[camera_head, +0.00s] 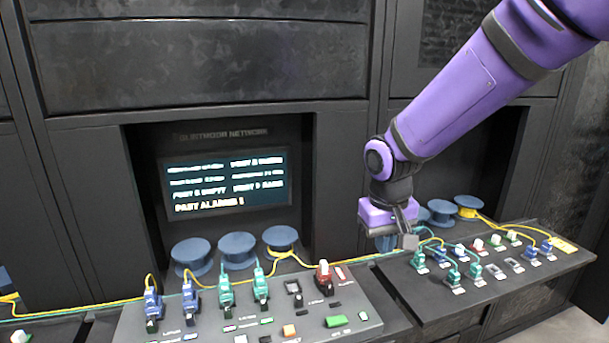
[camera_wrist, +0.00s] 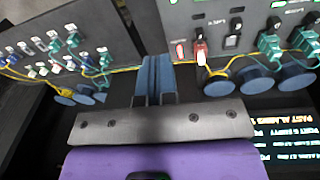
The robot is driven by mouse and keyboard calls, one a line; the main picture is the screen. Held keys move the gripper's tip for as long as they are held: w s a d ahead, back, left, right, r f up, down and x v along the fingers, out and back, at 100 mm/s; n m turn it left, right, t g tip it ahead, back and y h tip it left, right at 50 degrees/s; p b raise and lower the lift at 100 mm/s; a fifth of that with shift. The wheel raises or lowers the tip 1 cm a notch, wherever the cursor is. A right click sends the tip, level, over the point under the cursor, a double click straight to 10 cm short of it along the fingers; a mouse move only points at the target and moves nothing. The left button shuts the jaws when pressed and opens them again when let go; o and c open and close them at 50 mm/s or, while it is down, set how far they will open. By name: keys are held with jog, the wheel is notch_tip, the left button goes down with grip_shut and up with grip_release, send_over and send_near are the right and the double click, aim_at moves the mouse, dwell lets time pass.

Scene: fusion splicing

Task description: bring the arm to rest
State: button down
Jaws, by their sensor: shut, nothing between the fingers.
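My gripper (camera_head: 387,244) hangs at the end of my purple arm, between the left console (camera_head: 370,333) and the right console (camera_head: 455,306), above the gap between them. In the wrist view its two blue fingers (camera_wrist: 158,66) lie side by side, pressed together, with nothing between them. The fingertips appear apart from both consoles, though their exact height is hard to tell.
The left console carries blue and green connectors, a red connector (camera_head: 323,273) and a green button (camera_head: 336,321). The right console holds several connectors. Blue spools (camera_head: 238,250) with yellow fibre stand behind. A lit screen (camera_head: 228,184) sits in the wall recess.

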jog(key=s+d+r+m+t, duration=0.1)
jog(key=s+d+r+t, duration=0.1)
jog(key=s+d+r, duration=0.5)
jog(key=s+d+r+m+t, duration=0.1)
jog(key=s+d+r+t, duration=0.1)
jog(key=s+d+r, duration=0.5)
jog(key=s, duration=0.6)
jog(key=shift+s+y, duration=0.15)
jog(key=shift+y, duration=0.15)
